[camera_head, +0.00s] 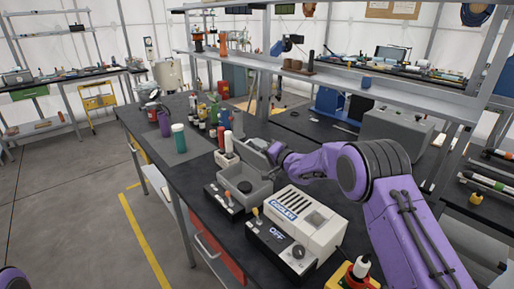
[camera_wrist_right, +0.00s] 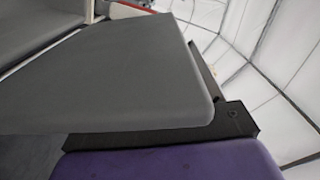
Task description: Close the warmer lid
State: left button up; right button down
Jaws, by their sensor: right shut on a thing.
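The warmer (camera_head: 262,190) is an open grey box on the black bench, with a dark round thing inside. Its grey lid (camera_head: 254,154) stands raised at the back of the box. My right gripper (camera_head: 274,152) is at the lid's upper right edge and is shut on it. In the right wrist view the lid (camera_wrist_right: 110,75) is a large grey panel that fills much of the picture. The black part of my right gripper (camera_wrist_right: 190,132) lies against its edge there; the fingertips are mostly hidden. My left gripper is out of view.
A white cooler box (camera_head: 312,222) and control boxes with levers (camera_head: 222,197) stand close by the warmer. A shelf (camera_head: 330,78) runs above the back of the bench.

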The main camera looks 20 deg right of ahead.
jog(key=c, duration=1.3)
grip_release()
jog(key=shift+f, duration=0.15)
jog(key=shift+o, duration=0.7)
jog(key=shift+d, duration=0.1)
jog(key=shift+w, duration=0.1)
jog(key=shift+s+d, duration=0.1)
jog(key=shift+s, duration=0.25)
jog(key=b+v, duration=0.3)
jog(key=v, duration=0.7)
jog(key=shift+w, duration=0.1)
